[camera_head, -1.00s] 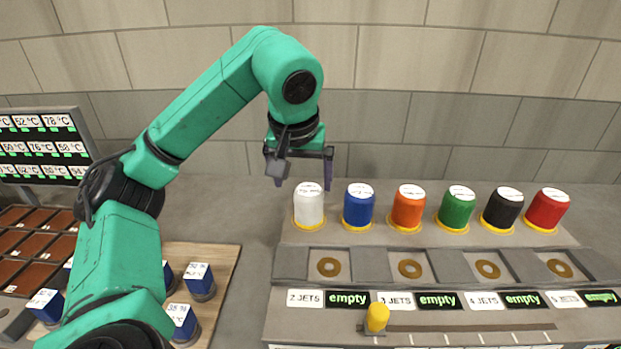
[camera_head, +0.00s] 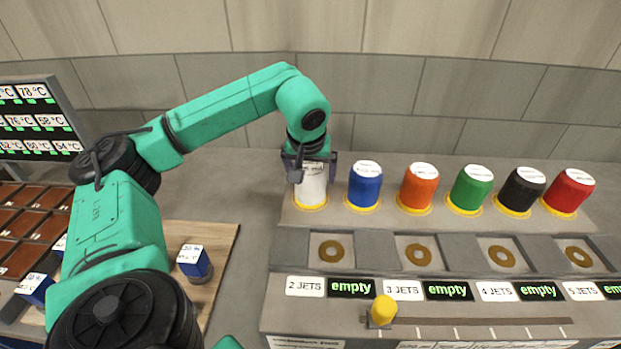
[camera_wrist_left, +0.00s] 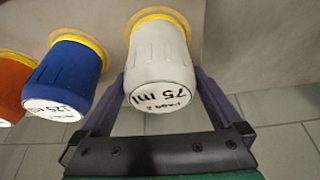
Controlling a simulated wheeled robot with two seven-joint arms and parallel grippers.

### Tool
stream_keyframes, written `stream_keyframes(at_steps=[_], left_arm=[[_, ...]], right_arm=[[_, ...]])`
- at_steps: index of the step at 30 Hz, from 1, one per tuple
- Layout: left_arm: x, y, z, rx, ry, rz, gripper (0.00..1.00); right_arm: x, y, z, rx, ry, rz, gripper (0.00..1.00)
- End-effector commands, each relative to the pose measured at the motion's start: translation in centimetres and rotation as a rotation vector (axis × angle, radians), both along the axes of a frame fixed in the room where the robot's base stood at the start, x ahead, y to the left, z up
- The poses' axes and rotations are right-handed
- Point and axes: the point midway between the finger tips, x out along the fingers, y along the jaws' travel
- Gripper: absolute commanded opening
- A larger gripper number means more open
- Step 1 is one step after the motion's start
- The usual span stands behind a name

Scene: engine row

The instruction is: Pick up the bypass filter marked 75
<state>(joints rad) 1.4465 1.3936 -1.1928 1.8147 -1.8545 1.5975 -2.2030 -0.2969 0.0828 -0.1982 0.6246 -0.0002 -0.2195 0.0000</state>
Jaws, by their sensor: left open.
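The white bypass filter (camera_head: 311,185) stands upright in a yellow ring at the left end of the filter row. In the left wrist view the white filter (camera_wrist_left: 160,60) carries a label reading 75 ml. My left gripper (camera_head: 310,172) is at the top of this filter, with its fingers on either side. In the left wrist view the left gripper's fingers (camera_wrist_left: 160,95) are open around the filter's labelled end. I cannot tell whether they touch it. My right gripper is not in view.
Blue (camera_head: 365,185), orange (camera_head: 418,187), green (camera_head: 470,188), black (camera_head: 520,190) and red (camera_head: 568,192) filters stand to the right. In front are recesses with bronze rings (camera_head: 332,251) and a yellow slider knob (camera_head: 383,309). Blue blocks stand on a wooden board (camera_head: 215,235) at left.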

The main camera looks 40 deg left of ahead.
Motion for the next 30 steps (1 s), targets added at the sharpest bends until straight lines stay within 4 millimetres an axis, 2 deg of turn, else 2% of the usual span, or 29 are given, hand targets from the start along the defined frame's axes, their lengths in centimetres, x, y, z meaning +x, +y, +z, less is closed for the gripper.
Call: stream_keyframes(at_steps=[3, 7, 8, 9, 11, 15, 25, 30], left_arm=[[0.2, 0.2, -0.7, -0.001, 0.001, 0.001, 1.00], [0.2, 0.2, -0.7, 0.000, 0.000, 0.001, 1.00], [0.2, 0.2, -0.7, 0.000, 0.000, 0.001, 0.92], [0.2, 0.2, -0.7, 0.000, 0.000, 0.001, 0.77], [0.2, 0.2, -0.7, 0.000, 0.000, 0.001, 0.54], [0.2, 0.2, -0.7, 0.000, 0.000, 0.001, 0.01], [0.3, 0.2, -0.1, -0.001, -0.004, 0.001, 0.00], [0.3, 0.1, 2.1, -0.002, -0.006, 0.000, 0.00]], right_arm=[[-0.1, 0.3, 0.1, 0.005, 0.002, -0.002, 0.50], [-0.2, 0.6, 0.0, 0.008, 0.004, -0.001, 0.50], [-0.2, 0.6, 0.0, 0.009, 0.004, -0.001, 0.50], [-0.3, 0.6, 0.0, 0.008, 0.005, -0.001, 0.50], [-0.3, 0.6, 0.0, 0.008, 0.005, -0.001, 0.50], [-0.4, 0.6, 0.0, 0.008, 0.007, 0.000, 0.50], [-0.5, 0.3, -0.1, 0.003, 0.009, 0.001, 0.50], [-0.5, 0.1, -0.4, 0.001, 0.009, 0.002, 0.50]])
